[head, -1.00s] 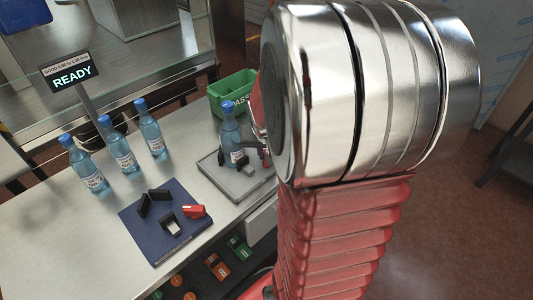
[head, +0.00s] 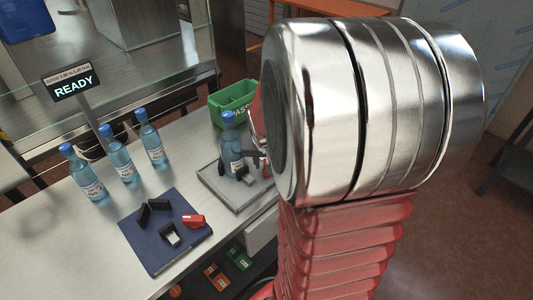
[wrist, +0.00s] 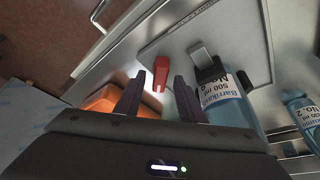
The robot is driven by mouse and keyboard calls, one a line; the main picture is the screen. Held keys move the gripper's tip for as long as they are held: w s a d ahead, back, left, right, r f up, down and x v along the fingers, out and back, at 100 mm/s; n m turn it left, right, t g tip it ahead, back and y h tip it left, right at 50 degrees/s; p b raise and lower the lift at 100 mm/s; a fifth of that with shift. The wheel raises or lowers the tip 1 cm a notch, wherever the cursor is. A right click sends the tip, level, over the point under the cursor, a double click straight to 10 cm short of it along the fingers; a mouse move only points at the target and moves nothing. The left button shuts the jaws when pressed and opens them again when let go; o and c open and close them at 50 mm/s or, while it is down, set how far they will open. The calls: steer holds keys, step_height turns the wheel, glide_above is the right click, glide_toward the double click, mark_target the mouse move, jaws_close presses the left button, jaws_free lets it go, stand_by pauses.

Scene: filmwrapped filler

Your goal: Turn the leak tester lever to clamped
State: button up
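The leak tester is a grey metal plate (head: 210,184) on the bench, with a blue-capped bottle (head: 231,150) standing upright on it by a black and metal clamp piece (head: 245,177). In the wrist view the bottle (wrist: 227,102) lies right of my gripper, beside the black clamp block (wrist: 209,69). The red lever (wrist: 161,72) shows just beyond and between the fingertips. My gripper (wrist: 157,88) is open, with a dark finger on either side of a gap and nothing held. In the head view my arm hides most of the gripper and lever.
Several more blue bottles (head: 116,155) stand left on the bench. A dark blue mat (head: 160,250) holds black pieces and a red one (head: 194,221). A green bin (head: 235,98) stands behind the tester. A sign (head: 72,83) reads READY. Something orange (wrist: 106,98) shows beside the left finger.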

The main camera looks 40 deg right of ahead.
steer(key=v, duration=1.3)
steer(key=shift+s+a, duration=0.1)
steer(key=shift+a, duration=0.05)
steer(key=s+a+r+n+t+y, duration=0.1)
steer(key=s+a+n, duration=0.2)
steer(key=a, duration=0.8)
steer(key=s+a+r+n+t+y, duration=0.1)
steer(key=a+n, duration=0.4)
steer(key=a, duration=0.7)
steer(key=shift+s+r+n+y, duration=0.4)
steer(key=shift+s+y, duration=0.1)
steer(key=shift+s, duration=0.55)
